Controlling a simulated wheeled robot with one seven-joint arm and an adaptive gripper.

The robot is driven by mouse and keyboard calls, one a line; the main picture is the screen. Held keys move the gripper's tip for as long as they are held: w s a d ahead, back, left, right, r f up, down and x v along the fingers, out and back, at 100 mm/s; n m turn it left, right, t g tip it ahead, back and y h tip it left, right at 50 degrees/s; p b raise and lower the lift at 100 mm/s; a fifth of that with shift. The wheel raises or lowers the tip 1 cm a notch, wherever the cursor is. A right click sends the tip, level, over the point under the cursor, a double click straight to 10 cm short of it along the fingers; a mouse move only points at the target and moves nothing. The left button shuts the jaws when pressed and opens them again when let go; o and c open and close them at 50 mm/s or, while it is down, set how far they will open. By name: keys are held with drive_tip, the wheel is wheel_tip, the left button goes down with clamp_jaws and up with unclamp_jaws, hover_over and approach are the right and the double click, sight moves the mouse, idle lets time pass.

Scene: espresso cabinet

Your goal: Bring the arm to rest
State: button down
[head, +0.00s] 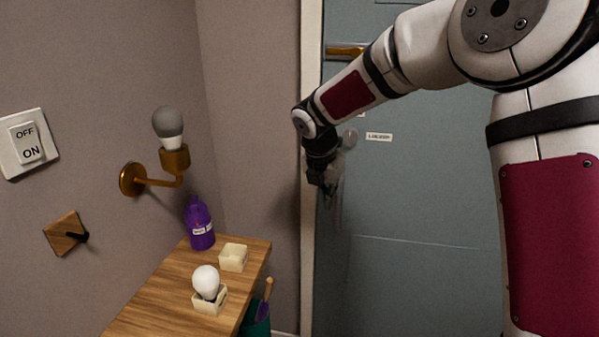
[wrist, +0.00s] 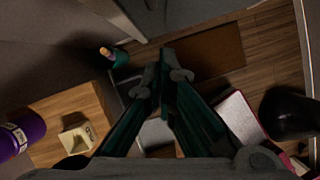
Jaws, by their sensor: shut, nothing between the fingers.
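My arm reaches across the upper right of the head view, bent, with its wrist in front of the grey-blue door. My gripper (head: 330,190) hangs down there, away from the table. In the wrist view my gripper (wrist: 165,65) shows its two dark green fingers close together, pointing at the floor, with nothing held between them.
A wooden table (head: 150,300) carries a purple bottle (head: 200,226), an empty cream holder (head: 234,258) and a white bulb (head: 206,281) in another holder. A grey bulb (head: 168,125) sits in the brass wall lamp (head: 132,180). A light switch (head: 28,143) is at left. The door (head: 420,200) stands behind my gripper.

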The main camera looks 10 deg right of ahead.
drive_tip(key=s+d+r+m, duration=0.2)
drive_tip(key=s+r+m, duration=0.3)
drive_tip(key=s+m, duration=0.3)
drive_tip(key=s+d+r+m, duration=0.3)
drive_tip(key=s+r+m, duration=0.25)
drive_tip(key=s, duration=0.45)
drive_tip(key=s+f+m+t+y, duration=0.1)
drive_tip(key=s+m+y, duration=0.1)
drive_tip(key=s+m, duration=1.3)
drive_tip(key=s, duration=0.4)
drive_tip(key=shift+s+d, duration=0.15)
drive_tip(key=shift+s, duration=0.2)
drive_tip(key=shift+f, duration=0.1)
